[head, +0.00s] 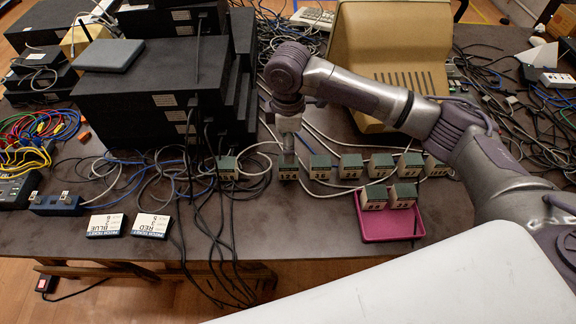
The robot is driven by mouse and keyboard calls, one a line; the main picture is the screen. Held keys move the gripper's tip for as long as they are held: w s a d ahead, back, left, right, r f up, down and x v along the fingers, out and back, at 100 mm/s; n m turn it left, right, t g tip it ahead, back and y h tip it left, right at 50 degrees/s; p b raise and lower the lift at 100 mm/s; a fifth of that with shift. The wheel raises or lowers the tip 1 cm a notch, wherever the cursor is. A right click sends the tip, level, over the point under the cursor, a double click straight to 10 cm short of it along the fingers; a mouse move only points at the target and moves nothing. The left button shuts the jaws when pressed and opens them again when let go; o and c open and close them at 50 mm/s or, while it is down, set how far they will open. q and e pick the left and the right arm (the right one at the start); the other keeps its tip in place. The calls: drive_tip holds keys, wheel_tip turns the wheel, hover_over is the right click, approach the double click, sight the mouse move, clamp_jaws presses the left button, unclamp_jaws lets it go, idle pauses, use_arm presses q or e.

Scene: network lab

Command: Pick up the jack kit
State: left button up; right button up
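Several small green-topped boxes with numbered tan fronts, which look like the jacks, stand in a row across the table; one is the leftmost box (228,168). Two more such boxes (388,196) sit in a pink tray (392,229) in front of the row. I cannot tell which thing is the jack kit. My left gripper is not in view.
Stacked black equipment (150,95) with cables stands at the back left. A beige monitor casing (385,50) is behind my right arm. Two labelled white cards or boxes (151,225) lie at the front left. Loose cables cross the table; the front right is clearer.

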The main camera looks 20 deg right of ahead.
sight(288, 168)
wheel_tip(288, 168, down, 2)
drive_tip(key=shift+f, duration=0.75)
wheel_tip(288, 168, down, 4)
drive_tip(key=shift+r, duration=0.15)
drive_tip(key=shift+f, duration=0.45)
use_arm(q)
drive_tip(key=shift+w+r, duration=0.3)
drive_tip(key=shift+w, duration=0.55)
use_arm(e)
drive_tip(key=shift+c, duration=1.3)
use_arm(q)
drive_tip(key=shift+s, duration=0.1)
use_arm(e)
drive_tip(key=c, duration=1)
